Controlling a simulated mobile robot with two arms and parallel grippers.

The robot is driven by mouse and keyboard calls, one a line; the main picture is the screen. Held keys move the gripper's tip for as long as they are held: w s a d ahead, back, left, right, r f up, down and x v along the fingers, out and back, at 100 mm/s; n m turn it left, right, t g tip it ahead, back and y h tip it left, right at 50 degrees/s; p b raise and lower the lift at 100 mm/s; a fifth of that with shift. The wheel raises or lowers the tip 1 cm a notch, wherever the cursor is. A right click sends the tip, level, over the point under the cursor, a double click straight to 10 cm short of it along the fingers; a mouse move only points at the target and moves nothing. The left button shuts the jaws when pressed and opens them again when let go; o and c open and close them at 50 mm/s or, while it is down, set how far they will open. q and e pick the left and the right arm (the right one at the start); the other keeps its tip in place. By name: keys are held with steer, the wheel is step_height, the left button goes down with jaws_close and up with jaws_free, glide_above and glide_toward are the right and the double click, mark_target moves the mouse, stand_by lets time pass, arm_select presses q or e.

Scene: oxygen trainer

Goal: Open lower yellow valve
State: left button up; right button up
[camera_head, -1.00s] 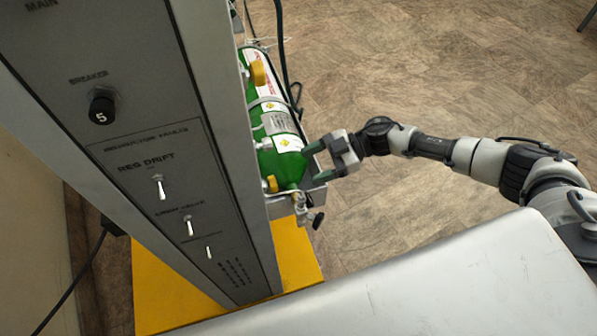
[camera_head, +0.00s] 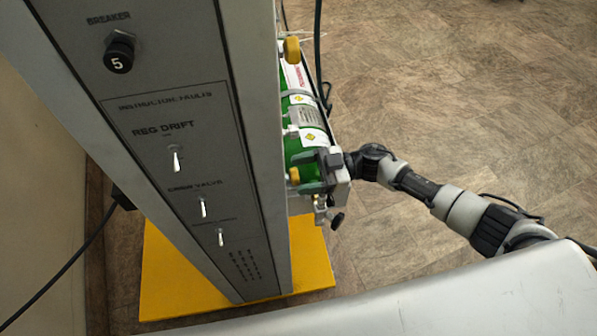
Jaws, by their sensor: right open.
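The lower yellow valve (camera_head: 294,175) is a small yellow knob low on the green cylinder (camera_head: 297,147), beside the grey panel's edge. My right gripper (camera_head: 303,172) comes in from the right, open, its green-tipped fingers at the height of this valve. One finger is above the valve and one below it in the picture; I cannot tell whether they touch it. A larger upper yellow knob (camera_head: 292,49) sits higher up by the cylinder. My left gripper is not in view.
The tall grey panel (camera_head: 185,110) with a breaker knob (camera_head: 119,52) and several switches stands left of the cylinder on a yellow base (camera_head: 160,280). A small fitting with a black knob (camera_head: 337,220) hangs below my gripper. Open floor lies to the right.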

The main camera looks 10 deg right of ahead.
steer(key=shift+a, duration=0.7)
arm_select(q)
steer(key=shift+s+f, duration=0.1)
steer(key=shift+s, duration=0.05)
arm_select(e)
steer(key=c, duration=0.9)
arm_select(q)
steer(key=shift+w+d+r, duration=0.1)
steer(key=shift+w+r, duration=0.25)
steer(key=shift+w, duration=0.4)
arm_select(e)
steer(key=shift+n, duration=0.7)
steer(key=shift+c, duration=0.2)
steer(key=o, duration=0.9)
